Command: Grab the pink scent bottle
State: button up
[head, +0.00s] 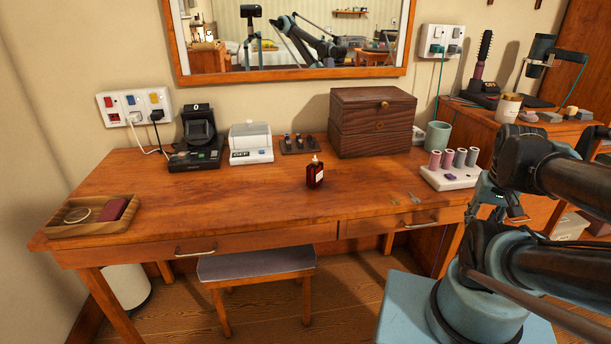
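A small dark red bottle (315,174) with a pale cap stands upright near the middle of the wooden desk (250,199). It is the only scent-type bottle I can make out, and it looks deep red rather than pink. My gripper (503,208) is at the right, by the desk's right end, well apart from the bottle. It is small and partly covered by my own arm, so I cannot tell whether its fingers are open or shut.
A wooden box (371,122) stands behind the bottle, right of it. A white holder with pink and grey rolls (453,168) stands near the right end. A wooden tray (92,215) lies far left, and a stool (257,264) stands in front. The desktop around the bottle is clear.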

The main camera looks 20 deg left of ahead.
aim_at(314, 171)
jog(key=u, duration=1.5)
jog(key=k, duration=1)
jog(key=z, duration=1.3)
jog(key=i, duration=0.35)
jog(key=u, duration=0.4)
